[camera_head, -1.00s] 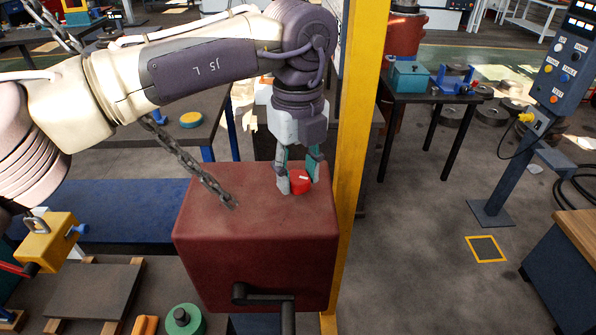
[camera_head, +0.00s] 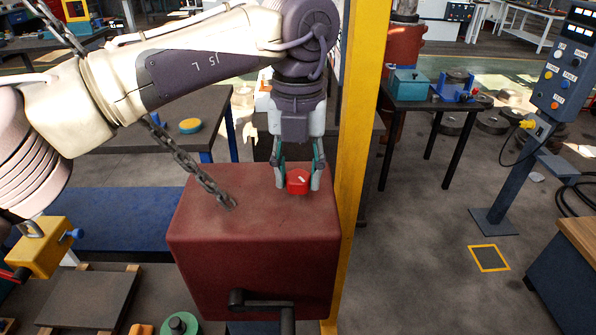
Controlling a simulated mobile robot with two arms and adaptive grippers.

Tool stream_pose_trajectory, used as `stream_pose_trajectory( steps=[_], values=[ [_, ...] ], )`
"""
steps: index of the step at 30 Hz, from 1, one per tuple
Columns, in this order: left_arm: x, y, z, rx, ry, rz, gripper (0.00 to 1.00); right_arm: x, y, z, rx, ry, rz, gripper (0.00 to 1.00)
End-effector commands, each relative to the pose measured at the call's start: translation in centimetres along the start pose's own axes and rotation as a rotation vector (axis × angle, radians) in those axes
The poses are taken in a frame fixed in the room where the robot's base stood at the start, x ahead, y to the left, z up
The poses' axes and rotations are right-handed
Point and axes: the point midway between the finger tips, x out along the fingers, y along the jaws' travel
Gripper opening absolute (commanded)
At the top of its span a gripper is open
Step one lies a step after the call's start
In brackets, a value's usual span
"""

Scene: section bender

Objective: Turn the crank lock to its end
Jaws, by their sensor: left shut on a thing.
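The crank lock is a small red knob (camera_head: 298,181) with a pale mark, on top of the dark red box (camera_head: 250,255). My left gripper (camera_head: 298,184) points down at it, with one finger on each side, and is shut on the knob. A black crank handle (camera_head: 262,303) sticks out of the lower front of the box, its lower end cut off by the picture edge. My right gripper is not in view.
A yellow post (camera_head: 357,150) stands close to the right of the box and my left gripper. A chain (camera_head: 185,160) hangs down to the box's top left. A control pedestal (camera_head: 565,65) stands at the right, with free floor between.

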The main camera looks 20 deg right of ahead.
Motion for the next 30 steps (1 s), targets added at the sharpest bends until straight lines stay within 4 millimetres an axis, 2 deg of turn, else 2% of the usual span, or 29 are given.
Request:
stream_pose_trajectory(
  steps=[17,18,21,22,30],
  values=[
    [0.04,0.00,0.01,0.038,0.000,0.000,0.06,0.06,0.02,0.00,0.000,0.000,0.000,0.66],
    [0.04,-0.01,0.00,0.038,0.000,0.000,0.46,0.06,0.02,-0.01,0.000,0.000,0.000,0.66],
    [0.04,-0.01,0.00,0.037,0.000,0.000,0.62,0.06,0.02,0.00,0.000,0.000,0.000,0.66],
    [0.04,-0.01,0.00,0.037,0.000,0.000,0.66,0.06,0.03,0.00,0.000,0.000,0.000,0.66],
    [0.00,0.00,0.01,0.036,0.000,0.000,0.66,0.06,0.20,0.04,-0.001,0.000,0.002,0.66]
  ],
)
